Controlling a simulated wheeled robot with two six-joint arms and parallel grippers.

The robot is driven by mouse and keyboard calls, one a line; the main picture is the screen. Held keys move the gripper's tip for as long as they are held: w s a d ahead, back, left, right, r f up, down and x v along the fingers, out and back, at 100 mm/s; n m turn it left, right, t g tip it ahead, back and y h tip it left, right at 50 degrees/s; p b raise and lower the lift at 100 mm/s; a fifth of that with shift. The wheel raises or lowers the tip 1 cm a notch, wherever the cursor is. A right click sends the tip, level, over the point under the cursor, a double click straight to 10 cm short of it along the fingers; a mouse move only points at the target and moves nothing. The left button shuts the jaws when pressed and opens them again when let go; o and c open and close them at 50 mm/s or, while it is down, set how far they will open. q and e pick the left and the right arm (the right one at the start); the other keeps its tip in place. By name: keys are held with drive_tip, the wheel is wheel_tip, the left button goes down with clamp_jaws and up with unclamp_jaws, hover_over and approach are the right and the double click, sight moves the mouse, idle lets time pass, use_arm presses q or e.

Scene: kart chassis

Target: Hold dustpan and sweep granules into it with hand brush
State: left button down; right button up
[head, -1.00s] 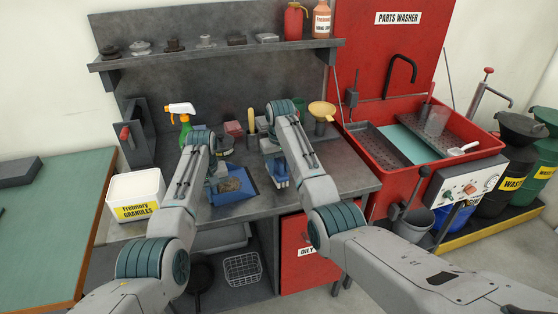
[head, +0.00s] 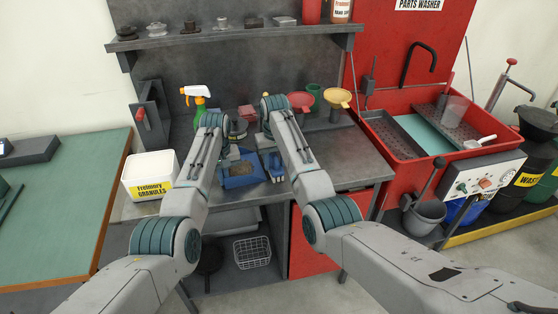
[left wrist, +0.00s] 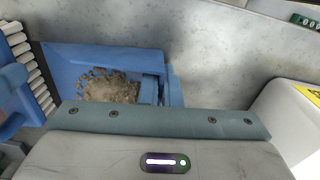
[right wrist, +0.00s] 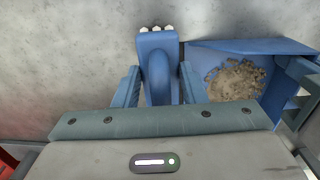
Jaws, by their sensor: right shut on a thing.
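The blue dustpan (head: 243,175) lies on the grey bench near its front edge, with a brown heap of granules (left wrist: 108,88) in its pan. My left gripper (left wrist: 160,88) is at the dustpan's handle end, its fingers close together around the handle, partly hidden by the palm. The blue hand brush (right wrist: 158,60) has pale bristle tufts showing at its far end. My right gripper (right wrist: 160,88) is shut on the brush handle, with one finger on each side. The brush is beside the dustpan, to its right in the head view (head: 274,165).
A white granules tub (head: 150,178) stands at the bench's left end. A spray bottle (head: 197,97), a red funnel (head: 301,101) and a yellow funnel (head: 339,97) stand behind. The bench front right of the brush is clear. The red parts washer (head: 400,100) is further right.

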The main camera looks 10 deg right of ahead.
use_arm(q)
drive_tip(key=shift+d, duration=0.2)
use_arm(e)
drive_tip(key=shift+w+a+r, duration=0.1)
drive_tip(key=shift+a+r, duration=0.05)
drive_tip(key=shift+r, duration=1.8)
drive_tip(key=shift+a+r, duration=0.1)
drive_tip(key=shift+r, duration=1.8)
use_arm(q)
drive_tip(key=c, duration=1.6)
unclamp_jaws()
drive_tip(key=shift+o, duration=0.2)
